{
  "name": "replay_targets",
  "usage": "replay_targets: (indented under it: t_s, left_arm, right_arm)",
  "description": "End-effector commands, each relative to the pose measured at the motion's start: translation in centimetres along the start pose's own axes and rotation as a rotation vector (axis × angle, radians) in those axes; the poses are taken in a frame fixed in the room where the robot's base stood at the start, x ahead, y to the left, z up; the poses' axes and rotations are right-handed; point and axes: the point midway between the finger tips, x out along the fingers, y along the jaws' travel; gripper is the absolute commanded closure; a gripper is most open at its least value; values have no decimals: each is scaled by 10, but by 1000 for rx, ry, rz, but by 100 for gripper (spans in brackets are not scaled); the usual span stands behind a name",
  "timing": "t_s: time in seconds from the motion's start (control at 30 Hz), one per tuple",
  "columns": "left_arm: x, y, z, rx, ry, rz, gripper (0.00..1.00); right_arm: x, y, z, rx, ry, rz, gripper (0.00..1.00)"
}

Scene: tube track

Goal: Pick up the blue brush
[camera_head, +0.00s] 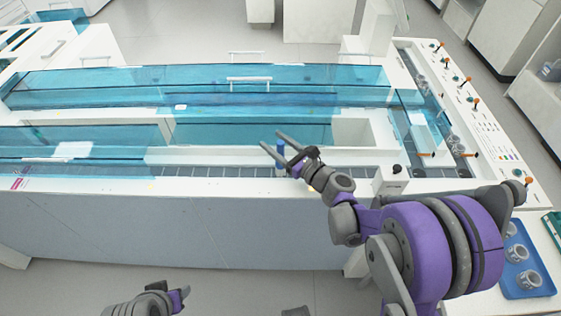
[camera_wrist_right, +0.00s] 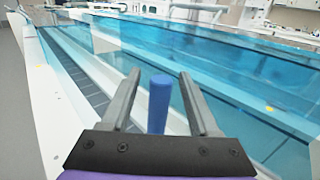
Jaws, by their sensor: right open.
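The blue brush (camera_head: 280,158) stands upright at the near edge of the tube track, by the dark track strip. Its blue cylindrical handle (camera_wrist_right: 159,104) shows in the right wrist view between the two fingers, with a gap on each side. Its lower part is hidden by my gripper body. My right gripper (camera_head: 272,139) is open around the handle, and its fingers (camera_wrist_right: 160,90) do not press on it. My left gripper (camera_head: 181,294) shows only in part at the bottom of the head view, low in front of the track, and its jaws are unclear.
The track has clear blue covers (camera_head: 210,80) behind the brush and a white front rim (camera_head: 110,186). A grey panel (camera_head: 180,230) drops to the floor. A blue tray (camera_head: 536,281) with grey round parts lies at the right. Orange-topped knobs line the right console (camera_head: 485,120).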

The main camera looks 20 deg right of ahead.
Motion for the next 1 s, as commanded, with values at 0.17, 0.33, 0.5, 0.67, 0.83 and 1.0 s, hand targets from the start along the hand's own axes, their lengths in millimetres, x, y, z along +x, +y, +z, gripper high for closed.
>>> replay_targets:
  t_s: [0.17, 0.33, 0.5, 0.67, 0.83, 1.0]
  left_arm:
    - [0, 0, 0, 0, 0, 0, 50]
    - [0, 0, 0, 0, 0, 0, 50]
    - [0, 0, 0, 0, 0, 0, 50]
    - [0, 0, 0, 0, 0, 0, 50]
    - [0, 0, 0, 0, 0, 0, 50]
    - [0, 0, 0, 0, 0, 0, 50]
  right_arm:
    - [12, 0, 0, 0, 0, 0, 38]
    - [12, 0, 0, 0, 0, 0, 46]
    - [12, 0, 0, 0, 0, 0, 76]
    - [12, 0, 0, 0, 0, 0, 100]
    - [12, 0, 0, 0, 0, 0, 100]
    - [12, 0, 0, 0, 0, 0, 100]
